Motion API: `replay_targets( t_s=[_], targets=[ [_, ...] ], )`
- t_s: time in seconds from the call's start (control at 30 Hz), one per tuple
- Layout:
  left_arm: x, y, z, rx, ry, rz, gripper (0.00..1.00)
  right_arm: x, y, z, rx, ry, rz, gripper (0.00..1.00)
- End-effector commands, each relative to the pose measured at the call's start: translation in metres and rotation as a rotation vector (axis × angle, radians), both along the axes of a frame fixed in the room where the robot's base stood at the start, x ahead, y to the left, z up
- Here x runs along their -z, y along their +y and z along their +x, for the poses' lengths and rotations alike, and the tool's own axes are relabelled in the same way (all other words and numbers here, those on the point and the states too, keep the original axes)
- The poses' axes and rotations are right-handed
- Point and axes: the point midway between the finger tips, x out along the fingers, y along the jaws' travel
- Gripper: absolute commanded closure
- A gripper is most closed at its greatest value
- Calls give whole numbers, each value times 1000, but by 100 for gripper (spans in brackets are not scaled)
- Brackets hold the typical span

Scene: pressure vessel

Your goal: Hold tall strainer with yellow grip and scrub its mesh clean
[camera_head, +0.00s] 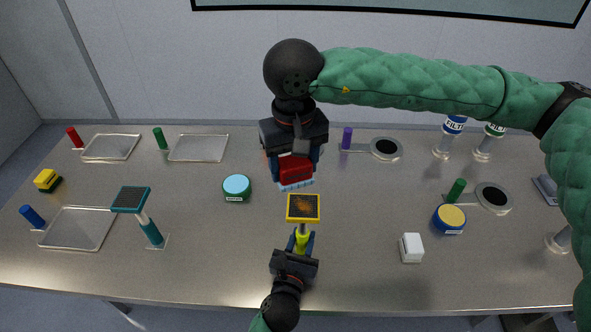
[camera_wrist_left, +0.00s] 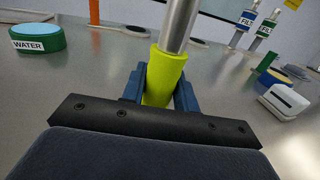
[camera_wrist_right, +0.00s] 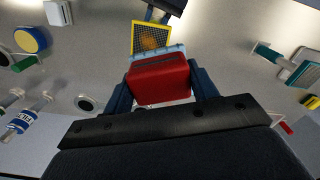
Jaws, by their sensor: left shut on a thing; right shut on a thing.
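The tall strainer has a yellow grip (camera_head: 301,242), a metal stem and a yellow-framed mesh (camera_head: 303,207) with a brown-orange stain. My left gripper (camera_head: 298,243) is shut on the yellow grip, which also shows in the left wrist view (camera_wrist_left: 163,76). The strainer stands upright with its mesh head tilted up. My right gripper (camera_head: 294,165) is shut on a red brush (camera_head: 295,169) with pale blue bristles. The brush is just behind the mesh in the head view. In the right wrist view the brush (camera_wrist_right: 159,82) lies close to the mesh (camera_wrist_right: 151,38); contact cannot be told.
A teal strainer (camera_head: 131,200) stands at left beside metal trays (camera_head: 78,229). A green water tub (camera_head: 237,187), a blue tub (camera_head: 449,218) and a white block (camera_head: 411,247) are on the table. Filter bottles (camera_head: 450,137) stand at the back right. Table space around the strainer is clear.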

Motion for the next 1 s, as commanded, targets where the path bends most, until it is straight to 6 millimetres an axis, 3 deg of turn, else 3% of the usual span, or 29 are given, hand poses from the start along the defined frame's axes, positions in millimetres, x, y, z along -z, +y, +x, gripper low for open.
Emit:
replay_targets(
  t_s=[0.6, 1.0],
  targets=[
    [0, 0, 0, 0, 0, 0, 97, 6, 0, -1, 0, 1, 1, 64],
    [0, 0, 0, 0, 0, 0, 97, 37, -1, -1, 0, 2, -1, 64]
  ],
)
